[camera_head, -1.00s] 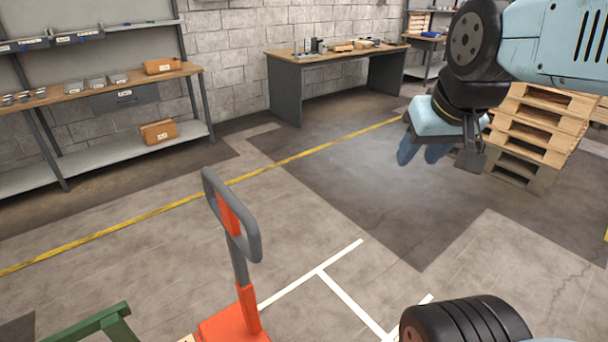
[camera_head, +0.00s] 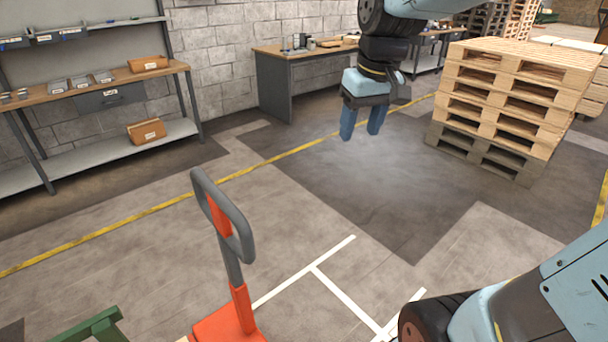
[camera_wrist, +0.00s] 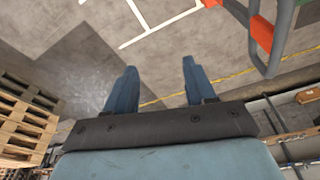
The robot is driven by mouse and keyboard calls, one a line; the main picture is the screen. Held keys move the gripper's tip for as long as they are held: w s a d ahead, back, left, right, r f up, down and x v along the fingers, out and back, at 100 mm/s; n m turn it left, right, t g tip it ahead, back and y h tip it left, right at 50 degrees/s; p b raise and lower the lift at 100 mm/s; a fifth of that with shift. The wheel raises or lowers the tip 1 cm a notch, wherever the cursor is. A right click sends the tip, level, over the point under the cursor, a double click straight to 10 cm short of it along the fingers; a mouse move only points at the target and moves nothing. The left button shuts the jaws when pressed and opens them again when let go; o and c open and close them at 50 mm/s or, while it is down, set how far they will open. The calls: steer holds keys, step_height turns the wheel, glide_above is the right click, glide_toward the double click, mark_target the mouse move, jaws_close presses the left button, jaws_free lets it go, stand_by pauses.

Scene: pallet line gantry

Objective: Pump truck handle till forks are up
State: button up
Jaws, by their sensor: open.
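The truck handle (camera_head: 230,222) is a grey loop with an orange panel, on a grey and orange shaft rising from the orange truck body (camera_head: 228,325) at the bottom of the head view. It stands tilted, and the forks are out of view. My gripper (camera_head: 360,138) is up and to the right of the handle, open and empty, its two blue fingers pointing down. In the wrist view my gripper (camera_wrist: 157,80) shows both fingers apart with only floor between them. The handle (camera_wrist: 272,40) is at the upper right there, clear of the fingers.
A pallet stack (camera_head: 510,105) stands to the right of my gripper. A workbench (camera_head: 290,80) and a shelf (camera_head: 110,145) with boxes line the wall. A green frame (camera_head: 85,330) is at the lower left. The marked floor beside the handle is clear.

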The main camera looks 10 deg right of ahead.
steer(key=w+a+f+n+g, duration=0.3)
steer(key=w+a+f, duration=0.3)
steer(key=w+a, duration=0.25)
step_height(320, 180, down, 13)
steer(key=a, duration=0.1)
steer(key=shift+s+a+y, duration=0.2)
steer(key=shift+y, duration=0.2)
steer(key=shift+f, duration=0.1)
steer(key=shift+c, duration=0.4)
jaws_close()
steer(key=shift+o, duration=0.4)
jaws_free()
step_height(320, 180, up, 14)
steer(key=w+d, duration=0.1)
steer(key=d, duration=0.1)
steer(key=shift+w+f, duration=0.2)
steer(key=shift+f, duration=0.05)
